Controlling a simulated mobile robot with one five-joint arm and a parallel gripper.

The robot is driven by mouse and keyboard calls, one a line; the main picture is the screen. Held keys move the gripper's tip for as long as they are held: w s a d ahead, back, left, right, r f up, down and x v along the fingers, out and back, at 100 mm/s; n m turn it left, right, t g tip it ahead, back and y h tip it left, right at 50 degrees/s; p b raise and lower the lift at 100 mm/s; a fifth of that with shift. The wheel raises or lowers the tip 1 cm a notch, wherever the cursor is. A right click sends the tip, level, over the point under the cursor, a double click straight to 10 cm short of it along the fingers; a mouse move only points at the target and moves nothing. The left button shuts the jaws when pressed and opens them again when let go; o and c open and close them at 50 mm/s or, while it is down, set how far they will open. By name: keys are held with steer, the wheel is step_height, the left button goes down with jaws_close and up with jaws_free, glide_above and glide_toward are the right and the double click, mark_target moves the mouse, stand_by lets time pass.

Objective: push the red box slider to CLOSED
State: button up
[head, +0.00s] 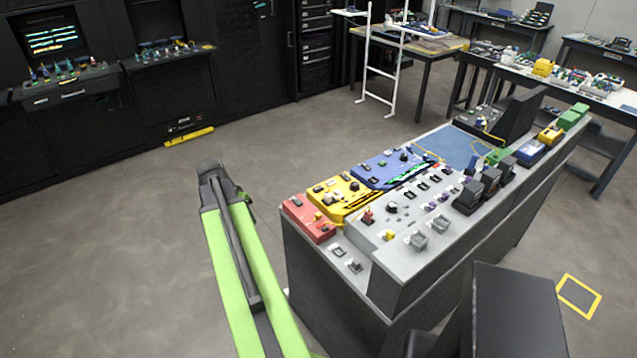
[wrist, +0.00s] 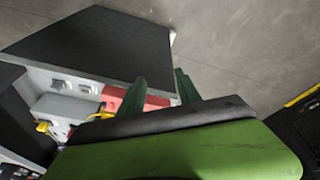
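The red box (head: 308,220) sits at the near left corner of the grey console, with small dark and yellow parts on its top. Its slider is too small to make out, so I cannot tell its position. In the wrist view the red box (wrist: 116,95) shows beyond my gripper, partly hidden by a finger. My gripper (wrist: 160,77) has two dark green fingers set apart with nothing seen between them, so it is open. In the head view my green arm stands left of the console, apart from the red box; the fingers are not clear there.
The console (head: 335,290) also carries a yellow box (head: 335,193), a blue box (head: 388,167) and several switches and knobs. A dark block (head: 515,310) stands at the front right. Clear floor (head: 110,260) lies left of my arm.

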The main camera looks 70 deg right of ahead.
mark_target(319, 214)
steer(key=s+d+r+m+g+p, duration=0.1)
steer(key=s+d+r+m+p, duration=0.2)
steer(key=s+d, duration=0.4)
steer(key=s+d+r+m+p, duration=0.1)
steer(key=s+d+r+m, duration=0.2)
steer(key=s+d+r, duration=0.4)
steer(key=b+x, duration=0.5)
steer(key=x, duration=0.1)
steer(key=b+x, duration=0.5)
steer(key=x, duration=0.1)
steer(key=s+a+b+x, duration=0.1)
steer(key=b+x, duration=0.5)
steer(key=x, duration=0.1)
steer(key=shift+s+f, duration=0.1)
steer(key=shift+f, duration=0.05)
jaws_close()
